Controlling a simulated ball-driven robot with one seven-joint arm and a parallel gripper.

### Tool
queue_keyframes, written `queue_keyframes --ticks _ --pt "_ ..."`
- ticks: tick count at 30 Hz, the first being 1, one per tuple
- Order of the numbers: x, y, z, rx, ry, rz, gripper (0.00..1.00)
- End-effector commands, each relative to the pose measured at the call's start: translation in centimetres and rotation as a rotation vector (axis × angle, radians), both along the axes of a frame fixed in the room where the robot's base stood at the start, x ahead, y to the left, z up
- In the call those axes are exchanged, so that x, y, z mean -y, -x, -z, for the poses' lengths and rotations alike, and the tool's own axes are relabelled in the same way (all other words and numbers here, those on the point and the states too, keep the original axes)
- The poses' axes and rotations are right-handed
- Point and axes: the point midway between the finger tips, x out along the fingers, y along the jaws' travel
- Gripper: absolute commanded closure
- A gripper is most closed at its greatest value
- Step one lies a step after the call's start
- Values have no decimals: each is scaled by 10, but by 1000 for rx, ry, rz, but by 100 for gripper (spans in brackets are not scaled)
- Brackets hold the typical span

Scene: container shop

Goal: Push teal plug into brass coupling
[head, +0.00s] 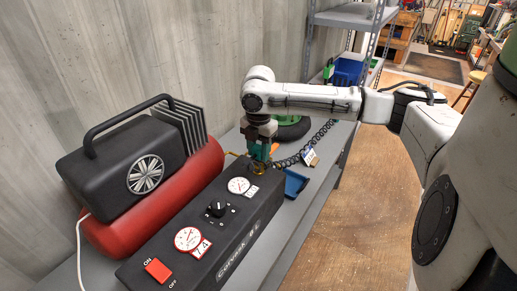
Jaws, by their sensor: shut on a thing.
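My gripper (257,146) points down over the far end of the black control panel and is shut on the teal plug (265,152). Only part of the plug shows between the dark fingers. The brass coupling (257,168) is at the far end of the panel, just below the plug and largely covered by it. I cannot tell whether the plug's tip is touching the coupling, inside it or slightly above it.
The black panel (205,215) carries gauges, a knob and a red switch. A red compressor (150,205) stands to its left. A coiled black hose (305,150) runs right of my gripper, near a blue tray (295,183) on the grey bench. Wooden floor is clear at right.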

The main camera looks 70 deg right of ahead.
Motion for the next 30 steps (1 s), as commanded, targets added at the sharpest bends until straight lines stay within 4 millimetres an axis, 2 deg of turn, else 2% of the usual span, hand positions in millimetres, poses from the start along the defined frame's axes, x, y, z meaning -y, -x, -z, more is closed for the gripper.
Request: queue_keyframes --ticks 1,6,30 --pt "0 0 8 0 1 0 86" --pt "0 0 15 1 0 0 86" --pt "0 0 14 1 -1 1 86"
